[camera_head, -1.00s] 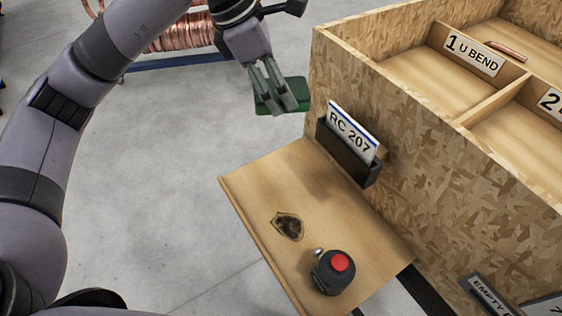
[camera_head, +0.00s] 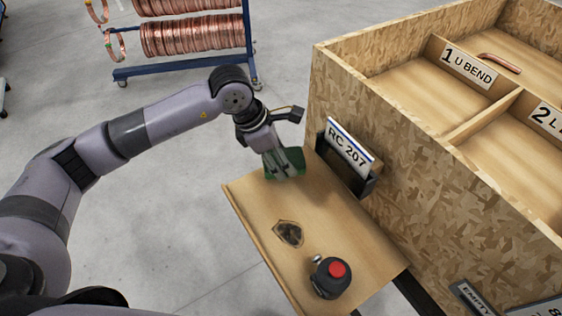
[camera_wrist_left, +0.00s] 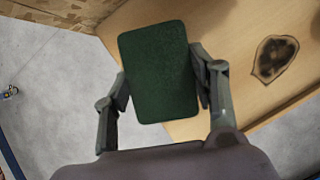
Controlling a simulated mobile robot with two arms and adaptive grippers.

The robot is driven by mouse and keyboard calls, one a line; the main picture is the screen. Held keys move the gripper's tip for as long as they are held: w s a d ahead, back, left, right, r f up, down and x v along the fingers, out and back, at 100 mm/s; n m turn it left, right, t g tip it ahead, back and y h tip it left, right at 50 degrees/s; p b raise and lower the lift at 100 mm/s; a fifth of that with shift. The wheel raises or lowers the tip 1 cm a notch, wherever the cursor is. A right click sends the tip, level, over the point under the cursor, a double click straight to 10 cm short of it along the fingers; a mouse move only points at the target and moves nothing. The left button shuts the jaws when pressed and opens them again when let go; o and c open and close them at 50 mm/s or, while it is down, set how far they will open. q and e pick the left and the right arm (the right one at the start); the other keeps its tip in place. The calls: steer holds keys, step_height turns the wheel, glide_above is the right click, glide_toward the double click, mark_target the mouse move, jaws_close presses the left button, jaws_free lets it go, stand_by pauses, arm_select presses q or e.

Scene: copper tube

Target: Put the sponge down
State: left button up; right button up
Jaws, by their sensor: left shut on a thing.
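My left gripper (camera_head: 284,174) is shut on a green sponge (camera_head: 298,158) over the far end of the wooden side shelf (camera_head: 325,215). In the left wrist view the sponge (camera_wrist_left: 158,72) sits flat between the two fingers (camera_wrist_left: 160,85), one on each long side. Part of the shelf (camera_wrist_left: 225,30) shows behind it. I cannot tell whether the sponge touches the shelf. My right gripper is not in view.
A dark stain (camera_head: 288,233) and a black device with a red button (camera_head: 332,277) are on the shelf's near half. A sign holder (camera_head: 347,163) labelled RC 207 is on the crate wall (camera_head: 440,195). A copper tube rack (camera_head: 185,65) stands behind.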

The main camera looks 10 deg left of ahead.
mark_target(276, 159)
arm_select(q)
step_height(276, 159, down, 3)
steer(key=shift+r+p, duration=0.2)
steer(key=shift+p, duration=0.1)
steer(key=shift+f, duration=0.3)
steer(key=shift+f, duration=0.15)
steer(key=o, duration=0.7)
steer(key=shift+o, duration=0.4)
